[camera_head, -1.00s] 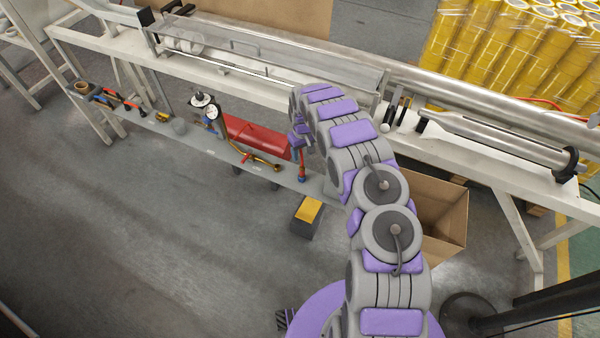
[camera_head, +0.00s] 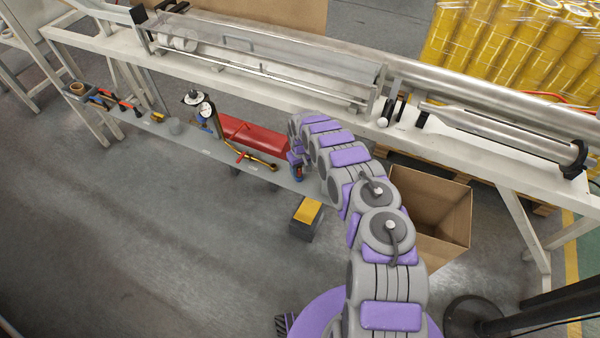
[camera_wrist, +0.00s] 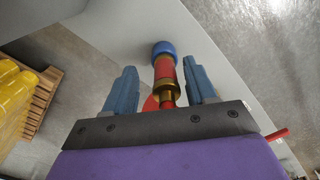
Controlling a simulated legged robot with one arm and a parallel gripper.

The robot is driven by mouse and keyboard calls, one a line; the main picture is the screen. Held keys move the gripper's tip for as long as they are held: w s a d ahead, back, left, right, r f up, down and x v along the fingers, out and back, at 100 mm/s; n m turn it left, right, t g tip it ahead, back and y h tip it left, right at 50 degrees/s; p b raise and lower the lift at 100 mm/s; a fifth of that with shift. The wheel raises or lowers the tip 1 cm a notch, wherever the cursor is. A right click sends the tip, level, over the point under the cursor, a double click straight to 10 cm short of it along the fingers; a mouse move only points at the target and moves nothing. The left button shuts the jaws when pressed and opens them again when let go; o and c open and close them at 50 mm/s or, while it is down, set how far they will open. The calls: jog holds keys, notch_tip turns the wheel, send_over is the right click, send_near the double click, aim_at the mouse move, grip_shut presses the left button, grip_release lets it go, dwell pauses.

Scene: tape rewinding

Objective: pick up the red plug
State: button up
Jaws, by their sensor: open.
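The red plug (camera_wrist: 165,70) is in the wrist view, a red cylinder with a blue end and a brass collar, standing on the grey shelf. It lies between the two blue fingers of my gripper (camera_wrist: 160,78), with a visible gap on each side. My gripper is open and not closed on it. In the head view, the plug (camera_head: 297,172) is a small red and blue spot just below my gripper (camera_head: 296,158), partly covered by my arm.
An open cardboard box (camera_head: 440,215) and a yellow-topped block (camera_head: 307,212) stand on the floor.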

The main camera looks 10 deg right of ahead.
jog(key=shift+f, duration=0.65)
jog(key=shift+a, duration=0.45)
jog(key=c, duration=0.3)
jog(key=shift+d, duration=0.25)
jog(key=c, duration=0.6)
jog(key=shift+a, duration=0.15)
grip_shut()
